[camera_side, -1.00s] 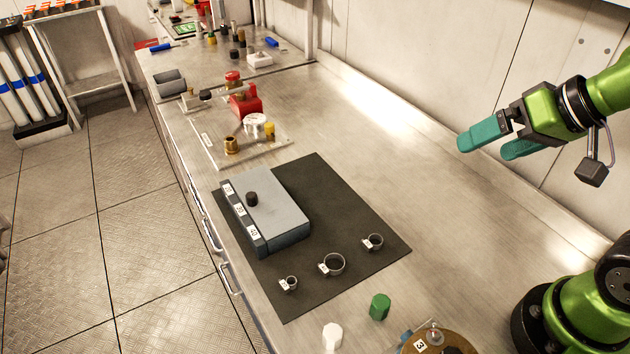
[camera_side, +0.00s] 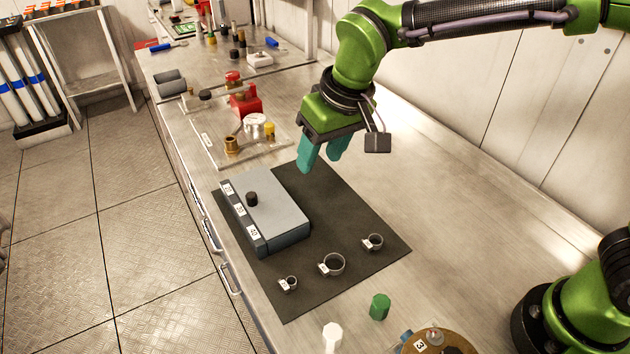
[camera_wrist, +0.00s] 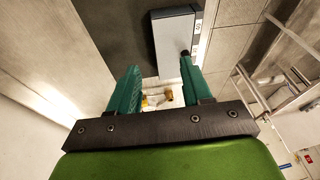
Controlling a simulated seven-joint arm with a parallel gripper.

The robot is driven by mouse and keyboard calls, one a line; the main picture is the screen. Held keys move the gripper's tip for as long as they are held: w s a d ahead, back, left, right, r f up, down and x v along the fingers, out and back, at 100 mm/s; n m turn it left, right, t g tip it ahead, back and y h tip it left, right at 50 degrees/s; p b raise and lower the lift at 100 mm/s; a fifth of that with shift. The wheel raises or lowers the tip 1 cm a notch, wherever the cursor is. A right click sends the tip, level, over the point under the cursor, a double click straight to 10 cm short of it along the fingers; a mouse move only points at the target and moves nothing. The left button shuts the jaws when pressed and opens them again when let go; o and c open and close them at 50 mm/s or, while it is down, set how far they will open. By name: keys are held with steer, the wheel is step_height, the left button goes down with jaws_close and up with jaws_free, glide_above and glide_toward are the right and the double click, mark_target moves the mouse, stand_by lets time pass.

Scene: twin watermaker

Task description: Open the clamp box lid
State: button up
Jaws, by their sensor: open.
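The clamp box (camera_side: 270,218) is a grey-blue box on the dark mat (camera_side: 345,218), with its lid (camera_side: 276,205) closed. A black knob (camera_side: 252,199) stands on the lid near the labelled edge. My gripper (camera_side: 322,164) has teal fingers and is open and empty. It hangs above the far right side of the box, apart from it. In the wrist view the box (camera_wrist: 172,42) shows beyond my open gripper (camera_wrist: 158,82), and the knob (camera_wrist: 185,54) appears near the right fingertip. The inside of the box is hidden.
Several ring clamps (camera_side: 332,265) lie on the mat in front of the box. A plate with a red block (camera_side: 245,102) and brass fittings (camera_side: 231,145) lies behind. A green cap (camera_side: 379,306) and a white cap (camera_side: 332,336) stand near the front. The counter at right is clear.

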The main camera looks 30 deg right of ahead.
mark_target(251, 195)
steer(key=w+a+m+t+h, duration=0.1)
steer(key=w+a, duration=0.5)
steer(key=a, duration=0.3)
steer(key=x, duration=1.1)
steer(key=d+x, duration=0.1)
steer(key=x, duration=0.4)
steer(key=shift+w+f, duration=0.1)
steer(key=shift+w, duration=0.2)
jaws_close()
